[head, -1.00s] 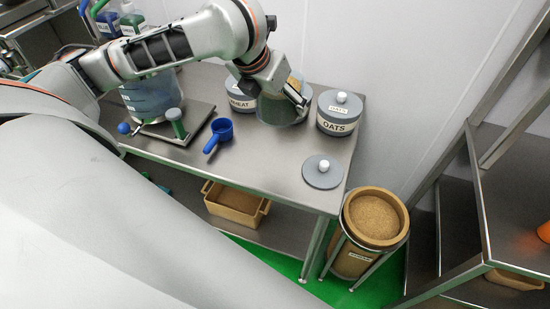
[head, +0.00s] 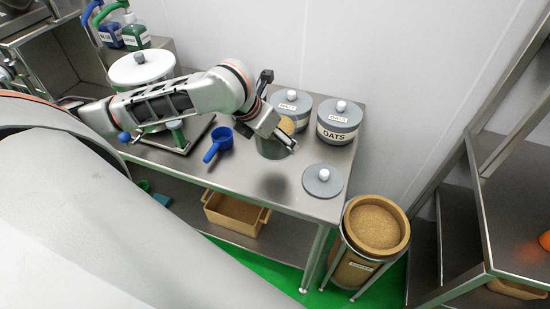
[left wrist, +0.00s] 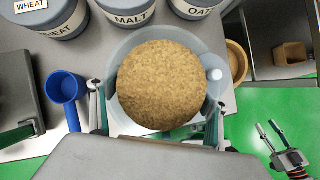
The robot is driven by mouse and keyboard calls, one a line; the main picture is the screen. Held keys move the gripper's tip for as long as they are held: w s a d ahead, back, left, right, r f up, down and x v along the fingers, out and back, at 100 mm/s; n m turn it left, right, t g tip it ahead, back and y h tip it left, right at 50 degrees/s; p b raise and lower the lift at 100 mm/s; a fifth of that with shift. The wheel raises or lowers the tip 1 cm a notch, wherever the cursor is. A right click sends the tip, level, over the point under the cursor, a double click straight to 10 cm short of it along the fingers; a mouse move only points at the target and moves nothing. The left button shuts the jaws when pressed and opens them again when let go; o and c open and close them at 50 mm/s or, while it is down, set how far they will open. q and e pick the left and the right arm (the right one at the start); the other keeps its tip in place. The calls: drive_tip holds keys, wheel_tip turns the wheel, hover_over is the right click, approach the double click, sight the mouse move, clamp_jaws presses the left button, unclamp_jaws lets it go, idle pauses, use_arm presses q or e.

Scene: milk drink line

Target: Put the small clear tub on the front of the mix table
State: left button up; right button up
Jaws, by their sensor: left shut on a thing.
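The small clear tub (head: 272,149) holds tan grain and is in my left gripper (head: 280,112). It hangs a little above the mix table (head: 262,190), with a dark shadow on the top below it. In the left wrist view the tub (left wrist: 122,64) sits upright between the two fingers of my left gripper (left wrist: 158,115), one on each side. My right gripper (left wrist: 268,129) shows at the lower right of that view, over the green floor, with its fingers apart and empty.
A grey lid (head: 323,181) lies at the table's right end. The oats jar (head: 338,122) and malt jar (head: 292,107) stand behind. A blue scoop (head: 218,142) lies left of the tub. A grain bin (head: 374,228) stands beside the table. The front strip of tabletop is clear.

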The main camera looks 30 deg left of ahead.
sight(260, 145)
use_arm(q)
wheel_tip(260, 145, down, 4)
drive_tip(key=shift+w+f, duration=0.1)
drive_tip(key=shift+f, duration=2.1)
drive_tip(key=o, duration=2.1)
drive_tip(key=shift+f, duration=0.1)
drive_tip(key=shift+s+r, duration=0.2)
drive_tip(key=shift+r, duration=0.1)
drive_tip(key=v, duration=1)
drive_tip(key=shift+r, duration=0.1)
drive_tip(key=shift+s+r, duration=0.35)
drive_tip(key=shift+r, duration=0.2)
